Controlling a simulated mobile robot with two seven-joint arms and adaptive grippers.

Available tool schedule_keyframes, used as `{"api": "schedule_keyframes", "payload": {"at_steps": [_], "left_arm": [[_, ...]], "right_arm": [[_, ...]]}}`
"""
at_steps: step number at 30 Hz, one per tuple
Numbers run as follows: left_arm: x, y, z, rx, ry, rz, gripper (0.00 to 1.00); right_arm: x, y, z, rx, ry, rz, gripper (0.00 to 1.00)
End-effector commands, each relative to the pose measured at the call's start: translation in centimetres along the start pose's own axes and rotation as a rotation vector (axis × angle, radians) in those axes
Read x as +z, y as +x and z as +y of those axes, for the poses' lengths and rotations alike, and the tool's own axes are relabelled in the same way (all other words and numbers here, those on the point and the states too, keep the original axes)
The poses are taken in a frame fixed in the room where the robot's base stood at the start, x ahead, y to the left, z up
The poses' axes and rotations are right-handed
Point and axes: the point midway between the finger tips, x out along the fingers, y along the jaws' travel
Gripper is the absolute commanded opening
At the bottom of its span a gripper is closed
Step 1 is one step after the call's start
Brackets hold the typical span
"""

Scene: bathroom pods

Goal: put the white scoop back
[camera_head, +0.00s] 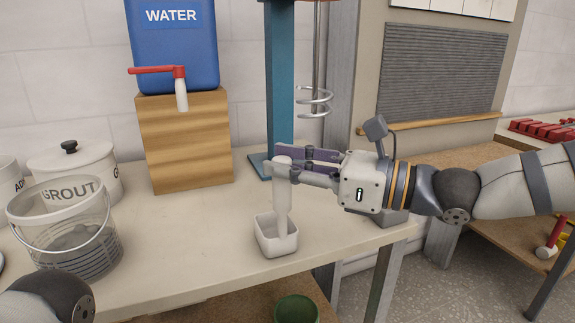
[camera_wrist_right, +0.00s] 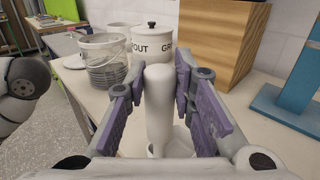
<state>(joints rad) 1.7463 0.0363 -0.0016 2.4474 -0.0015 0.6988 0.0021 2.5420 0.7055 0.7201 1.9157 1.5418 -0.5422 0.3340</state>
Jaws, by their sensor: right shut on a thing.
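My right gripper (camera_head: 285,170) is shut around the upright handle of the white scoop (camera_head: 284,200), above the light table at its right part. In the right wrist view the scoop's pale handle (camera_wrist_right: 158,100) stands between the two purple-padded fingers (camera_wrist_right: 160,95). The scoop's lower end reaches into a small white square cup (camera_head: 268,244), low over or on the tabletop. I cannot tell whether the cup is part of the scoop or a separate holder. My left gripper is out of view; only a piece of the left arm shows at the lower left.
A clear grout bucket (camera_head: 70,238) and white lidded pot (camera_head: 88,170) stand on the left of the table (camera_head: 175,235). A blue water container (camera_head: 174,55) sits on a wooden block (camera_head: 186,140) behind. A teal stand (camera_head: 280,75) rises behind the gripper. The middle tabletop is clear.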

Motion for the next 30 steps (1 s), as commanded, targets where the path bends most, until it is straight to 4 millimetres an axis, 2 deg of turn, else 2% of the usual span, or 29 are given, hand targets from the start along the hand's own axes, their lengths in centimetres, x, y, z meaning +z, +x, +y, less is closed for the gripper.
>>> {"api": "schedule_keyframes", "payload": {"at_steps": [6, 7, 9, 17, 20, 23, 30], "left_arm": [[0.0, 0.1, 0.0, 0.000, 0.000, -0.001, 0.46], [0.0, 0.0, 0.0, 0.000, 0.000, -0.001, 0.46], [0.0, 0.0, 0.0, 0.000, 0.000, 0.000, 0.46], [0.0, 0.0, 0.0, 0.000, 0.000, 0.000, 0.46], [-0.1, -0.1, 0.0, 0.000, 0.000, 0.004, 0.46], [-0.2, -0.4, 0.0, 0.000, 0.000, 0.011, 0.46], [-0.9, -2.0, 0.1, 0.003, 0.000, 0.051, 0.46]], "right_arm": [[-0.3, 0.0, 0.0, 0.000, 0.001, -0.001, 0.00], [-0.3, 0.0, 0.0, -0.001, 0.001, 0.000, 0.30], [-0.3, 0.0, 0.0, 0.000, 0.000, 0.000, 0.43], [-0.2, 0.0, 0.0, 0.000, 0.000, 0.000, 0.43], [0.3, -0.2, 0.0, -0.001, -0.003, -0.001, 0.43], [0.4, -2.1, -0.1, -0.005, -0.002, -0.003, 0.43], [0.9, -8.4, 0.0, -0.005, -0.008, -0.007, 0.43]]}}
